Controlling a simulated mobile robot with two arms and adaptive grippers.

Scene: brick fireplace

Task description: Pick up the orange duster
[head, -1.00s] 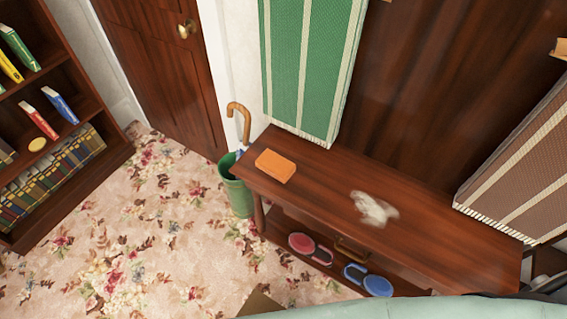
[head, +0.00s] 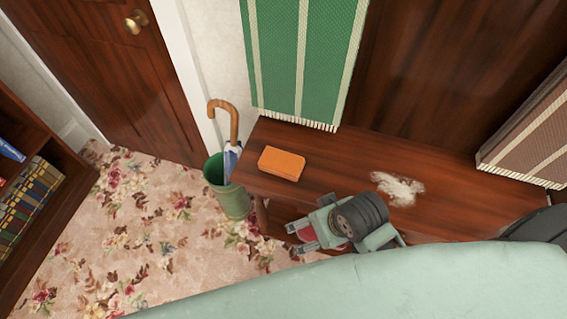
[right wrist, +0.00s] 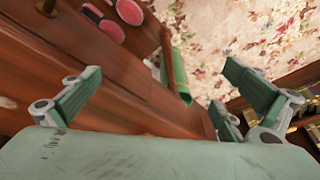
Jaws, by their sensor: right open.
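The orange duster (head: 282,163) lies flat on the left end of a dark wooden console table (head: 330,160). My right gripper (head: 296,238) is in front of the table's front edge, below and apart from the duster in the head view. It is open and empty. In the right wrist view its spread fingers (right wrist: 160,95) frame the side of the table and a green bin. The duster does not show in the right wrist view. My left gripper is not in view.
A green bin (head: 228,190) with a wooden-handled umbrella (head: 230,125) stands at the table's left end. A pale dust patch (head: 398,188) lies on the tabletop. A green striped rug (head: 303,60) hangs behind. A bookshelf (head: 45,150) stands at the left; flowered carpet between is clear.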

